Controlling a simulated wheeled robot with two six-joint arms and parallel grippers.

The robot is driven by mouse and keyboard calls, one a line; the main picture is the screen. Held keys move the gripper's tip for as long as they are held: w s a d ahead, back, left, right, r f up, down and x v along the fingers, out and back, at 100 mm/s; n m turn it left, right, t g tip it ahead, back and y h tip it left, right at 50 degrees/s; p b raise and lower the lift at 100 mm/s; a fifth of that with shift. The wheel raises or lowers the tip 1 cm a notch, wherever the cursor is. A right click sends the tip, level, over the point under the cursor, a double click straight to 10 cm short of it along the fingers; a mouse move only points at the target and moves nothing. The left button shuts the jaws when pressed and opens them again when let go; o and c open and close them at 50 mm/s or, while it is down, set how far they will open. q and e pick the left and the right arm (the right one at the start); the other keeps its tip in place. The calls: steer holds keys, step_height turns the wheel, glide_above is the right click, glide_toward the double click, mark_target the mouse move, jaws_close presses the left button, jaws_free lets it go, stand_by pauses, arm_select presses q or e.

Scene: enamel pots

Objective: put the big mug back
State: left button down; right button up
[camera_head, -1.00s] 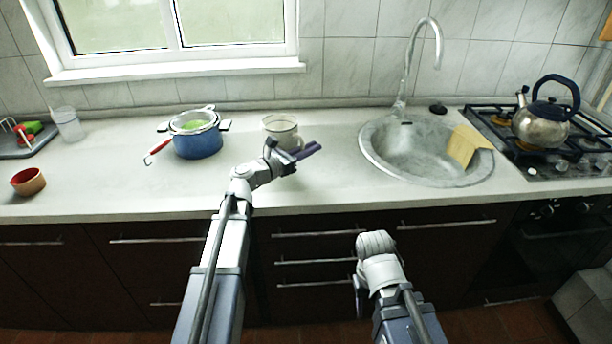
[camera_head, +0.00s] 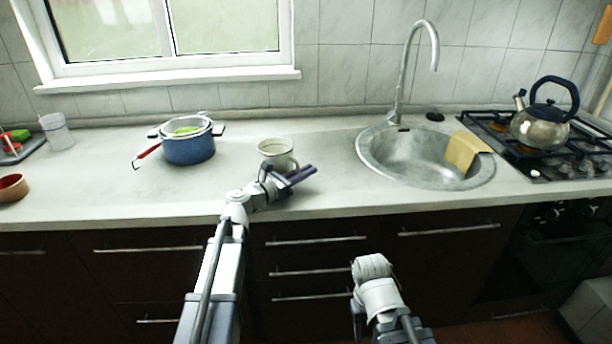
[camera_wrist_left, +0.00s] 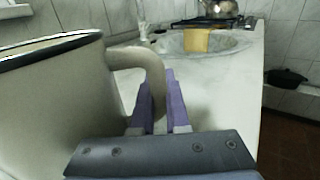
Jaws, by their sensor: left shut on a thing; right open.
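The big mug (camera_head: 272,149) is cream with a dark rim. It is upright over the counter, right of the blue pot; I cannot tell whether its base touches the counter. It fills the left of the left wrist view (camera_wrist_left: 50,110), with its handle toward the fingers. My left gripper (camera_head: 300,175) is shut on the mug's handle, with the purple fingers (camera_wrist_left: 162,105) on either side of it. My right gripper (camera_head: 360,298) is low in front of the drawers, away from the mug; its fingers are mostly hidden behind its wrist.
A blue pot (camera_head: 190,150) with a red-handled utensil stands left of the mug. A sink (camera_head: 400,165) with a yellow cloth (camera_head: 464,150) is to the right, then a stove with a kettle (camera_head: 540,128). A brown bowl (camera_head: 12,188) is far left. Counter between mug and sink is clear.

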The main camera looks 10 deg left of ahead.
arm_select(q)
steer(key=shift+f, duration=0.1)
steer(key=c, duration=0.9)
jaws_free()
steer(key=shift+s+a+r, duration=0.1)
steer(key=shift+s+r, duration=0.05)
steer(key=shift+r, duration=0.1)
steer(key=v, duration=1.1)
steer(key=shift+s+a+f, duration=0.1)
steer(key=shift+s+a, duration=0.15)
